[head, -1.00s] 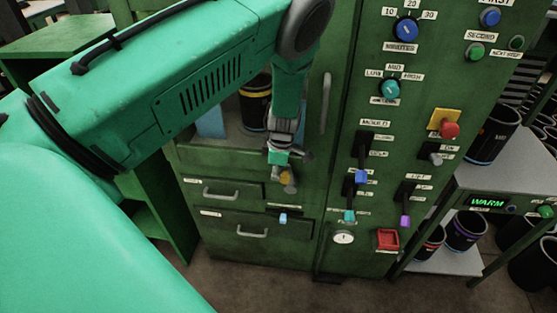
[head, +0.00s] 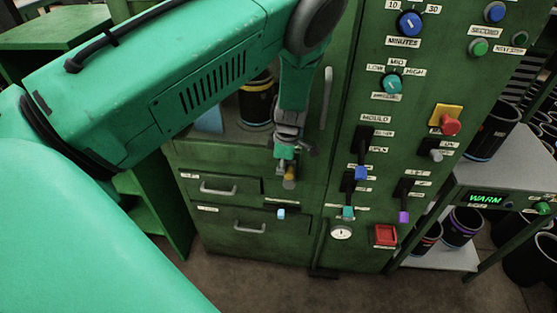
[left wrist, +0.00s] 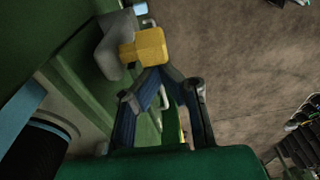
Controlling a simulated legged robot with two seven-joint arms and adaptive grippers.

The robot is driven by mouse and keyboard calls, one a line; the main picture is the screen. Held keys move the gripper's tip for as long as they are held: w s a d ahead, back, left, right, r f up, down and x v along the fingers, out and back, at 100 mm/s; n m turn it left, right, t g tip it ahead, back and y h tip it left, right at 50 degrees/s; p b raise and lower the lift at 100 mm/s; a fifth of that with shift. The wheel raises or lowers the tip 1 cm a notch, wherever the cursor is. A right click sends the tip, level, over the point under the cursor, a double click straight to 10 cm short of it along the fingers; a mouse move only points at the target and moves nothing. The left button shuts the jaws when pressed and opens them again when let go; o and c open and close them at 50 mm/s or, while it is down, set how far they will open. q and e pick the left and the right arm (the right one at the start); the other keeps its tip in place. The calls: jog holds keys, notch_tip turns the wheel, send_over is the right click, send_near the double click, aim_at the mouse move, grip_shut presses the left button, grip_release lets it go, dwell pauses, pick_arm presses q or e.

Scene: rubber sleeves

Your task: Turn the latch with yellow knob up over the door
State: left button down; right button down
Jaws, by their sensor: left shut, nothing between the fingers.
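The latch's yellow knob (head: 289,176) shows in the head view just below my left gripper (head: 285,154), at the right front of the open bay above the drawers. In the left wrist view the yellow knob (left wrist: 150,46) sits on a grey bent latch arm (left wrist: 113,48) beside the green cabinet front. My left gripper (left wrist: 162,70) is shut and empty, its fingertips together at the knob's near edge. They look touching or almost touching the knob. In the head view the gripper hides most of the latch arm. My right gripper is in neither view.
Right of the gripper are a long vertical handle (head: 326,98) and a panel of switches and knobs. Below are drawers with grey handles (head: 249,227) and a small light-blue knob (head: 281,214). A black canister (head: 256,102) stands inside the bay. Floor in front is clear.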

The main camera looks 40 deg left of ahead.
pick_arm(q)
jog(key=shift+w+d+r, duration=0.15)
jog(key=shift+w+d, duration=0.15)
jog(key=shift+d, duration=0.1)
notch_tip(320, 180, up, 8)
jog(key=shift+a+f, duration=0.1)
jog(key=shift+f, duration=0.15)
jog(key=shift+w+d+r, duration=0.2)
jog(key=shift+d+r, duration=0.1)
jog(key=shift+r, duration=0.25)
jog(key=shift+d+r, duration=0.15)
jog(key=shift+d, duration=0.05)
